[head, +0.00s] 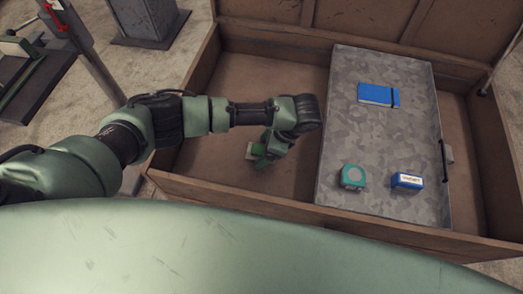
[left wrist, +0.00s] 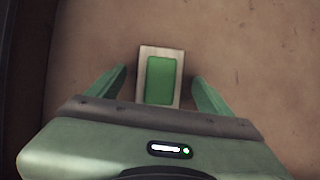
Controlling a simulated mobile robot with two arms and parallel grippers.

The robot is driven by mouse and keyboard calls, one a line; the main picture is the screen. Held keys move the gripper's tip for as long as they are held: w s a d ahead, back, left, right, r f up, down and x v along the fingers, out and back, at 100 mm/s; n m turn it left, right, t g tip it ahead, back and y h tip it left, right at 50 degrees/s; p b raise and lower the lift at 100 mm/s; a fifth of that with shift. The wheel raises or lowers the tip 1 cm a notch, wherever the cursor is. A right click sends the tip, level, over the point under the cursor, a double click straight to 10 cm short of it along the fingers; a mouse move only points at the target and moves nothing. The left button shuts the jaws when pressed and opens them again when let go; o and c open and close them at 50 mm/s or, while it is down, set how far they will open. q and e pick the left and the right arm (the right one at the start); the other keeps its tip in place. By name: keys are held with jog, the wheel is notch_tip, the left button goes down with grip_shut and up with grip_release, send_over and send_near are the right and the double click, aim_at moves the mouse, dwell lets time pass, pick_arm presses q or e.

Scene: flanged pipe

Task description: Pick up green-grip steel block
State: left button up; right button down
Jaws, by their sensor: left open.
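The green-grip steel block (left wrist: 161,76) is a pale metal block with a green panel on top. In the left wrist view it lies on the brown floor of the wooden chest, between and slightly beyond my open fingers. My left gripper (left wrist: 160,88) has one finger on each side of it, with a gap visible on both sides. In the head view my left gripper (head: 264,158) reaches down into the left part of the chest, and the block (head: 251,151) shows only partly beside the fingers. My right gripper is in neither view.
The wooden chest (head: 205,188) has raised walls around the block. A grey patterned tray (head: 345,105) fills its right middle, carrying a blue notebook (head: 378,95), a teal tape measure (head: 352,177) and a blue box (head: 407,182). Bare chest floor lies around the block.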

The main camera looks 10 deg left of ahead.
pick_arm(q)
jog(key=shift+r, duration=0.1)
grip_shut()
